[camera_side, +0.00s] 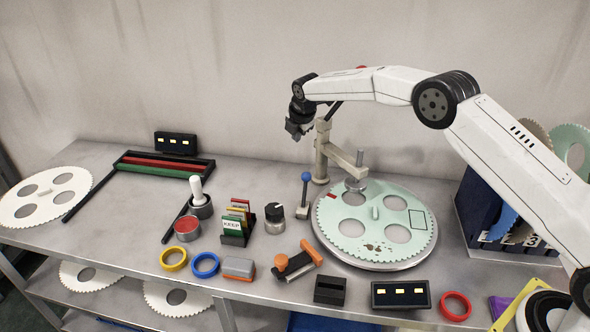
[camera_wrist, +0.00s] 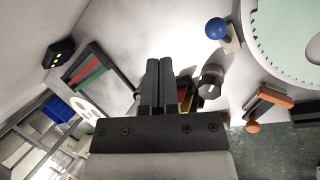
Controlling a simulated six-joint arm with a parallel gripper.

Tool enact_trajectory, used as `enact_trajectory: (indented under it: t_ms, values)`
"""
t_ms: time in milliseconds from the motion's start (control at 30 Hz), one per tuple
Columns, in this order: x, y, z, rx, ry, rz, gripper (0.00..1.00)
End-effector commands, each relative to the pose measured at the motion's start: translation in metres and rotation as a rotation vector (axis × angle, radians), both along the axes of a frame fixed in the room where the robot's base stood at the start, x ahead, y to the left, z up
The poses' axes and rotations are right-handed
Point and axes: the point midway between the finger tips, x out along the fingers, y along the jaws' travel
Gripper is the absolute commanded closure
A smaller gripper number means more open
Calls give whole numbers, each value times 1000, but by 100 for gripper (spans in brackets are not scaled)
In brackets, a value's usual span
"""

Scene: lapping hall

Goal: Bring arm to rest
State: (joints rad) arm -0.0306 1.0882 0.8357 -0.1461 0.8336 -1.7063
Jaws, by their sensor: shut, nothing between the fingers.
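My gripper (camera_side: 297,127) is in the air above the back of the bench, left of the beige post, touching nothing. In the wrist view my gripper (camera_wrist: 159,68) has its two dark fingers side by side, shut and empty. My white arm reaches in from the right, raised over the lapping plate side of the bench.
A beige post (camera_side: 322,152) with a side arm stands by the pale green toothed disc (camera_side: 408,238). A blue-knobbed lever (camera_side: 305,178) is beside it. The card holder (camera_side: 237,222), knob (camera_side: 274,217), orange-handled tool (camera_side: 297,262) and coloured rings crowd the front. The back-middle bench is clear.

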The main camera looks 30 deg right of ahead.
Motion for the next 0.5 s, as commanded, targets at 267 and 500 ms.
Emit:
enact_trajectory:
  t_ms: [267,500]
  values:
    - [-25,6,16,100,-9,-179,100]
    - [-58,4,24,183,-4,-362,100]
